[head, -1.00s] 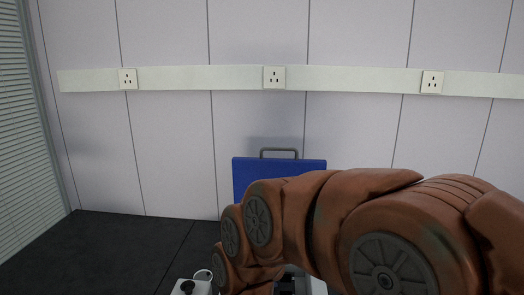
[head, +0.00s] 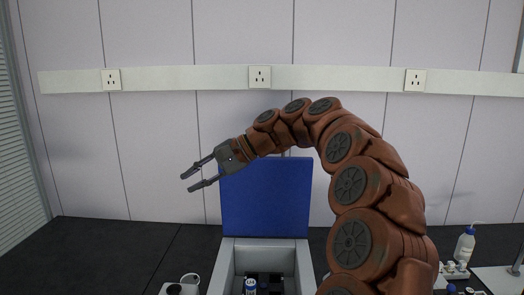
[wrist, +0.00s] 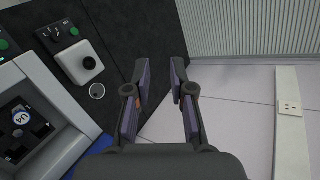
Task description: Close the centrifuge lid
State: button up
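The centrifuge lid (head: 265,205) is a blue panel standing upright and open at the back of the centrifuge. The grey-white centrifuge body (head: 226,272) is below it, with a dark rotor well (head: 270,280) and a white-and-blue round cap (head: 250,286) inside. The body also shows at the left of the wrist view (wrist: 52,105). My gripper (head: 192,180) is up beside the lid's upper left, fingers spread, pointing left and holding nothing. In the wrist view its fingers (wrist: 160,88) are apart with empty space between them. The lid's handle is hidden or out of view.
A small white device (wrist: 78,62) and a round cup (wrist: 97,91) stand on the dark bench left of the centrifuge. A wash bottle (head: 465,245) stands at the right. The wall with sockets (head: 260,77) is behind; the bench at far left (head: 90,250) is clear.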

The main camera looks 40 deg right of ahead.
jog(key=w+d+r+m+t+h+b, duration=0.1)
jog(key=d+m+t, duration=0.3)
jog(key=d, duration=1)
jog(key=w+d+r+m+t+h+b, duration=0.1)
jog(key=w+d+r+m+t, duration=0.15)
jog(key=d, duration=1.25)
jog(key=shift+m+t, duration=0.45)
jog(key=shift+m, duration=0.1)
jog(key=shift+s+f+p+x, duration=0.1)
jog(key=shift+f+p+x, duration=0.2)
jog(key=shift+x, duration=0.95)
jog(key=shift+s+f+p+x, duration=0.1)
jog(key=shift+p+x, duration=0.25)
jog(key=shift+x, duration=0.85)
jog(key=shift+s+f+p+x, duration=0.1)
jog(key=shift+f+p+x, duration=0.2)
jog(key=shift+x, duration=0.95)
jog(key=shift+a+r, duration=0.1)
jog(key=shift+a, duration=0.05)
grip_shut()
